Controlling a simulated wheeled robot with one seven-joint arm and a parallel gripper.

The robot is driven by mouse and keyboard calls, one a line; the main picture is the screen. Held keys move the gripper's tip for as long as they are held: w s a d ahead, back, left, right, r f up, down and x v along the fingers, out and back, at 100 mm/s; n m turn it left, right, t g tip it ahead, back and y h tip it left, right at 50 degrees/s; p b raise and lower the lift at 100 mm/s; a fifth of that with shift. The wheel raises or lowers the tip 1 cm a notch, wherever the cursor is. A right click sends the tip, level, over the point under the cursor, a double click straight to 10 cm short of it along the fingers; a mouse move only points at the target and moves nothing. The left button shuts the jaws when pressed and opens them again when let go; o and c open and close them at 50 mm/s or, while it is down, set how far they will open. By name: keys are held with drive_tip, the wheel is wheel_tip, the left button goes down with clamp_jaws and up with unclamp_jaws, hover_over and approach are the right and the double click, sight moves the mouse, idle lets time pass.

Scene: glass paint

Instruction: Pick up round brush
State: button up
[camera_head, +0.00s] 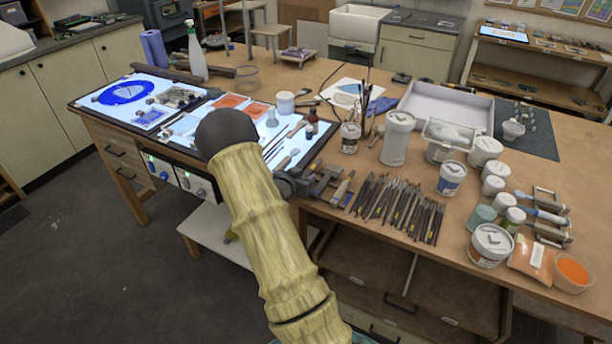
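Several thin dark-handled brushes (398,208) lie side by side near the front edge of the wooden table. A short, pale, thicker brush-like tool (343,188) lies just left of them. Another brush-like tool (287,159) lies on the light panel's right part. I cannot tell which of these is the round brush. My arm reaches up from the bottom centre and hides part of the table edge. Dark metal parts (318,181) show right of my arm at the table edge and look like my gripper, beside the pale tool. Its fingers are too small and cluttered to read.
A lit panel (80,101) with glass pieces covers the left of the table. White jars (397,138), tubs and an orange bowl (573,272) crowd the right. A white tray (446,93) sits behind. Clear wood lies at the back centre.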

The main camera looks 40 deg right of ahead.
idle(0.4)
clamp_jaws()
wheel_tip(320, 180, up, 10)
drive_tip(key=shift+b, duration=0.4)
idle(0.6)
